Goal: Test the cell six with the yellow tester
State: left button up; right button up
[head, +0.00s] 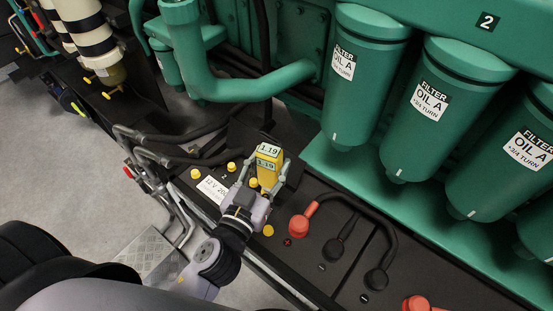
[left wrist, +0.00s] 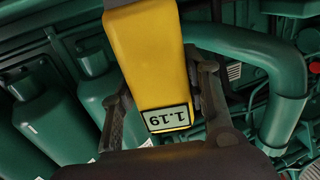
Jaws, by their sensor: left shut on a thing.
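The yellow tester (head: 268,168) stands roughly upright over the black battery (head: 318,275), at its far end. My left gripper (head: 262,178) is shut on the tester, with a finger on each side. In the left wrist view the tester (left wrist: 148,55) fills the space between the fingers of my left gripper (left wrist: 163,88), and its display reads 1.19. Its lower end is hidden, so I cannot tell whether it sits in a cell. Several yellow cell caps (head: 231,166) show around the gripper. My right gripper is not in view.
A red terminal cover (head: 299,226) and a black one (head: 333,249) stand right of the gripper, with black cables. Green oil filters (head: 430,103) hang over the right side. A green pipe (head: 240,90) runs behind. Metal tubes (head: 172,195) lie left, above grey floor (head: 95,190).

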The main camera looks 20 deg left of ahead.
pick_arm(q)
jog(key=s+b, duration=0.1)
jog(key=s, duration=0.1)
jog(key=s+a+b, duration=0.1)
jog(key=s, duration=0.1)
jog(key=s+a+b, duration=0.1)
jog(key=s+b, duration=0.1)
jog(key=s, duration=0.1)
jog(key=shift+a, duration=0.25)
jog(key=shift+s+a+r+p, duration=0.15)
jog(key=shift+s+a+p, duration=0.1)
jog(key=shift+s, duration=0.4)
jog(key=shift+s+a+r+p, duration=0.1)
jog(key=shift+s+a+p, duration=0.15)
jog(key=shift+s, duration=0.35)
